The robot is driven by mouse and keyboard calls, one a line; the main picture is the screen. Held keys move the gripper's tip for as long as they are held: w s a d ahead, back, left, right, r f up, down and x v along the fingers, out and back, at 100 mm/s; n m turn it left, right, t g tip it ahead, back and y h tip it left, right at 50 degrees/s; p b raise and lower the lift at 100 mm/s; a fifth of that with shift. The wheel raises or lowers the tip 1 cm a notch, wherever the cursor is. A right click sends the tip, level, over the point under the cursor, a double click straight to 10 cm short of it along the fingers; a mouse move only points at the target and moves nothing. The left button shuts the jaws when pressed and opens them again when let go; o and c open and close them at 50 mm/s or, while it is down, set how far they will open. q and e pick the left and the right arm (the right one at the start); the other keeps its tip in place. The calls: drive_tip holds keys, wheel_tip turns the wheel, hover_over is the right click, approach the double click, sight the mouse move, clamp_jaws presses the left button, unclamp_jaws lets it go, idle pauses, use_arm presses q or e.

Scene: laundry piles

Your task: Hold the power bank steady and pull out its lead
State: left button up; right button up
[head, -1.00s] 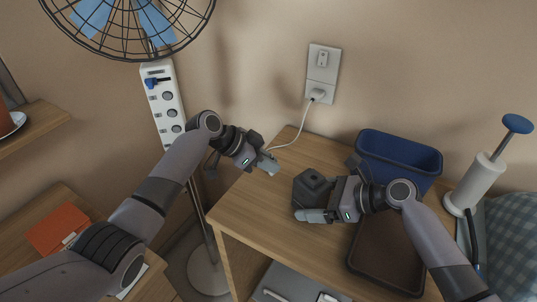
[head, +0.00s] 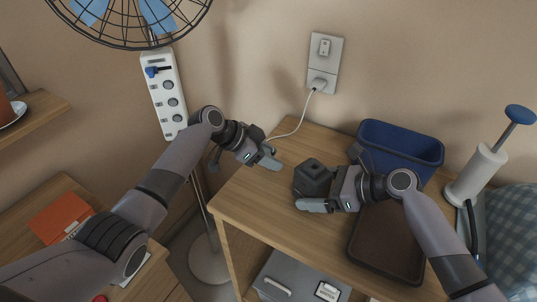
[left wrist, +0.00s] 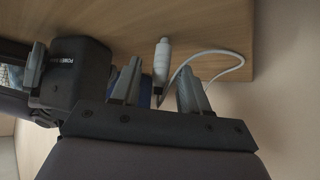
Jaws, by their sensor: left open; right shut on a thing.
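The power bank (head: 311,176) is a dark, boxy block on the wooden table, lettered on one side in the left wrist view (left wrist: 78,72). My right gripper (head: 322,190) is shut on it; one finger shows against it in the left wrist view. The white lead (head: 297,127) runs from the wall socket down to my left gripper (head: 271,157). My left gripper is open, to the left of the power bank. In the left wrist view, the lead's white plug (left wrist: 162,58) shows between its fingers, apart from the power bank. Whether the plug touches the table is unclear.
A blue bin (head: 400,140) and a dark tray (head: 385,250) are at the table's right. The wall socket (head: 320,83) is behind. A white pump-like object (head: 478,172) stands at far right. A fan (head: 125,20) and power strip (head: 164,95) are at left.

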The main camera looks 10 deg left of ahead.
use_arm(q)
drive_tip(key=shift+a, duration=0.1)
drive_tip(key=v, duration=1.2)
use_arm(e)
drive_tip(key=o, duration=0.5)
drive_tip(key=shift+d, duration=0.1)
